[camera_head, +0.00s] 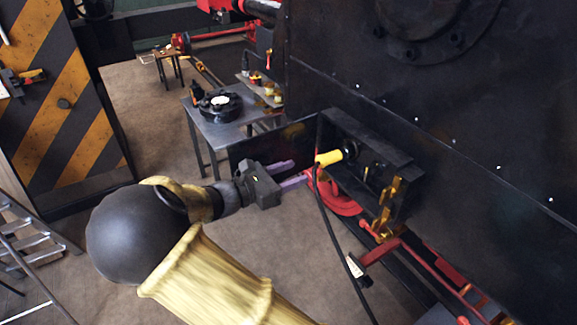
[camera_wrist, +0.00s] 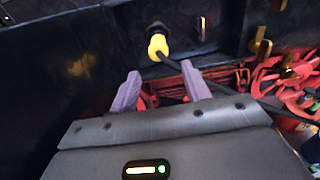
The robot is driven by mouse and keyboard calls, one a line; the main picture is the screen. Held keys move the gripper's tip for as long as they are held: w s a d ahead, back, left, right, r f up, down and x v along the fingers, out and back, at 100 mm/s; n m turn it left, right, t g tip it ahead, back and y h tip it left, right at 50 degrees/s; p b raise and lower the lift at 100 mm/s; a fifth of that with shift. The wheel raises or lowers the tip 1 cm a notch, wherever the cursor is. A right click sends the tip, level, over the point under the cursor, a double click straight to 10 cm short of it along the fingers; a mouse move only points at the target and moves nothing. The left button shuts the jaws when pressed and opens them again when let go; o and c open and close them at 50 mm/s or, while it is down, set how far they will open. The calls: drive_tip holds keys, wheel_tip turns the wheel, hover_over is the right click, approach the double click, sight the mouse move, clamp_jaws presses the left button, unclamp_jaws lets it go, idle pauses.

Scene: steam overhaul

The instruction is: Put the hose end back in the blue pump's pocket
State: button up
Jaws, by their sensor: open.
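The hose end is a yellow grip (camera_head: 328,158) with a black front part, at an open-fronted black box (camera_head: 365,128) on the dark engine side. Its black hose (camera_head: 328,215) hangs down toward the floor. My gripper (camera_head: 293,174) is open and empty, its purple fingers pointing at the hose end from the left, apart from it. In the wrist view the yellow grip (camera_wrist: 158,45) is ahead of and between the open fingers (camera_wrist: 160,76), and the hose runs off to the right. I cannot tell how deep the hose end is seated. No blue pump can be made out.
Brass fittings (camera_head: 388,200) stand at the box's right side, with red pipes (camera_head: 425,260) below it. A grey table (camera_head: 215,130) with a black round part (camera_head: 219,103) stands behind my gripper. A ladder (camera_head: 25,255) is at left. The brown floor between is clear.

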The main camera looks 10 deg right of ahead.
sight(319, 162)
drive_tip(key=shift+w, duration=0.2)
drive_tip(key=shift+s, duration=0.2)
drive_tip(key=shift+b+x, duration=2.05)
drive_tip(key=shift+x, duration=2.5)
drive_tip(key=shift+w, duration=0.1)
drive_tip(key=c, duration=1)
clamp_jaws()
drive_tip(key=shift+a+r, duration=0.1)
